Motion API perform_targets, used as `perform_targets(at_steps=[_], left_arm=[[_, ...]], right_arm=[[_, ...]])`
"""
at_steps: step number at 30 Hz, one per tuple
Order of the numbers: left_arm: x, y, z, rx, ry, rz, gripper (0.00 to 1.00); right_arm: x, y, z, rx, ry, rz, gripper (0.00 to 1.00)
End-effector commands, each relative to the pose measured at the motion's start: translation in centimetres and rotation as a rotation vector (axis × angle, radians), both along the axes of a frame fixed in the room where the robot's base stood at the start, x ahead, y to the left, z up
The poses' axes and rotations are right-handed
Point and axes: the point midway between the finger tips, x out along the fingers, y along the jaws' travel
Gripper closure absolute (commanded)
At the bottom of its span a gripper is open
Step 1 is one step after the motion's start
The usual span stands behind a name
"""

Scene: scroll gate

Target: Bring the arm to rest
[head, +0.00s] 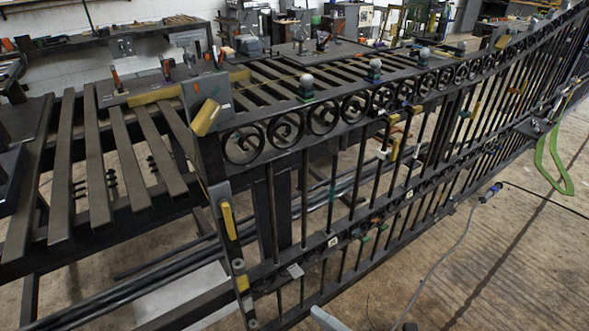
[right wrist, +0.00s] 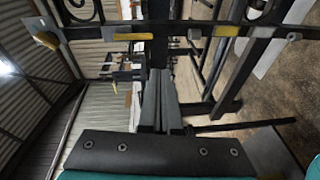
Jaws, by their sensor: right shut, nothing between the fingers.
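My right gripper (right wrist: 159,75) shows in the right wrist view with its two grey fingers together and nothing between them. It points toward the dark metal gate, apart from it as far as I can tell. The black scroll gate (head: 322,118) stands along the front of the bench in the head view, with a row of scrolls near its top. The gate's bars also show in the right wrist view (right wrist: 190,30). A pale grey piece at the bottom edge of the head view may be part of my right arm. My left gripper is not in view.
A slatted metal bench (head: 97,165) fills the left of the head view. Yellow clamps (head: 205,117) and several clamps along the gate stick out. A grey cable (head: 450,250) and a green strap (head: 560,180) lie at the right, where the concrete floor (head: 500,275) is mostly open.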

Motion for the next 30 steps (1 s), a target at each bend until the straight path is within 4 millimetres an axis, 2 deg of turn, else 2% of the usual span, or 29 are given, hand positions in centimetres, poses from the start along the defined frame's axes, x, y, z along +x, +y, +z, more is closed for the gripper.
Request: perform_targets(at_steps=[3,6,8,11,12,14,15,17,18,21,25,27,30], left_arm=[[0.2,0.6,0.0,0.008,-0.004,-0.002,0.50],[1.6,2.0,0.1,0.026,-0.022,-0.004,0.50],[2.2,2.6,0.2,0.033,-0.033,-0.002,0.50],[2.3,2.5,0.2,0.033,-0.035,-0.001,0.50],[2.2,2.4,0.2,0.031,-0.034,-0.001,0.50],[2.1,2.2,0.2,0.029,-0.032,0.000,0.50],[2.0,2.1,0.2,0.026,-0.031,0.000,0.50],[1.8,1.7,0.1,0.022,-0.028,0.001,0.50],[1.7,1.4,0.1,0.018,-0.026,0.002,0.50],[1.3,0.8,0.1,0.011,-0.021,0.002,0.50],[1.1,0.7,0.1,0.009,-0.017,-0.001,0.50],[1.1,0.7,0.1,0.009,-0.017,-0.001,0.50],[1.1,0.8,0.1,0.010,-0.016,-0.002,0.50]], right_arm=[[1.1,-2.4,-4.3,0.034,0.172,-0.138,1.00],[1.2,-4.8,-8.5,0.067,0.334,-0.272,1.00],[0.8,-6.5,-11.4,0.096,0.446,-0.366,1.00],[-1.2,-9.4,-17.0,0.157,0.663,-0.557,1.00],[-2.5,-10.6,-19.4,0.184,0.756,-0.642,1.00],[-5.2,-12.1,-22.9,0.230,0.899,-0.778,1.00],[-7.2,-12.9,-25.1,0.261,0.993,-0.868,1.00],[-10.7,-13.7,-28.0,0.305,1.127,-1.002,1.00],[-13.1,-14.1,-29.6,0.332,1.209,-1.089,1.00],[-19.1,-14.2,-32.6,0.389,1.388,-1.283,1.00],[-25.0,-13.6,-34.5,0.434,1.543,-1.467,1.00],[-27.0,-13.3,-35.0,0.447,1.593,-1.528,1.00],[-28.4,-13.0,-35.2,0.456,1.628,-1.574,1.00]])
